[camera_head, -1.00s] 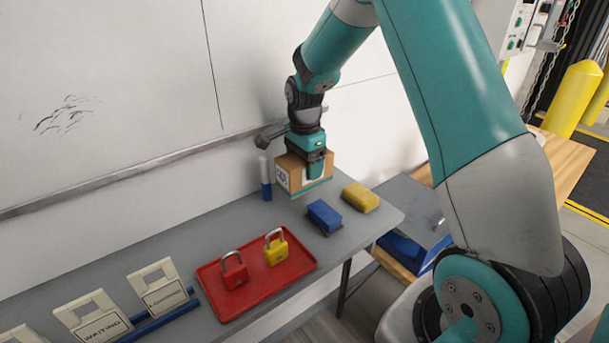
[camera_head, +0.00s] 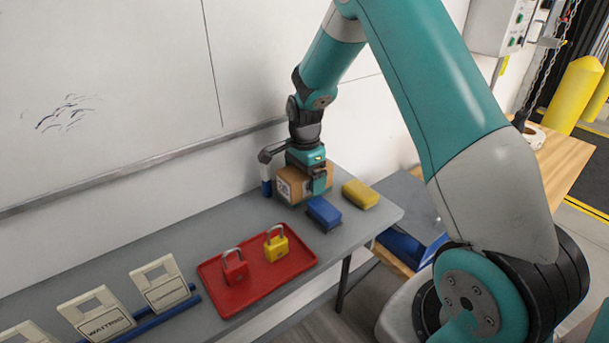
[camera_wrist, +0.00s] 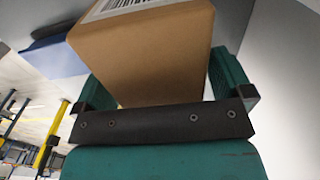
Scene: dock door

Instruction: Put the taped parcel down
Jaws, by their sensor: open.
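The taped parcel (camera_head: 290,188), a brown cardboard box with a white label, rests on the grey shelf (camera_head: 228,222) close to the wall. My gripper (camera_head: 311,182) is over it from above, with its fingers on either side of the box. In the wrist view the parcel (camera_wrist: 145,52) stands between the two green fingers of my gripper (camera_wrist: 160,85). The jaws are open around it. The parcel's underside is hidden.
A blue block (camera_head: 324,213) and a yellow block (camera_head: 361,194) lie just right of the parcel. A blue-and-white marker (camera_head: 266,182) stands at its left. A red tray (camera_head: 252,287) holds a red padlock (camera_head: 235,268) and a yellow padlock (camera_head: 276,245). White sign holders (camera_head: 160,283) stand at left.

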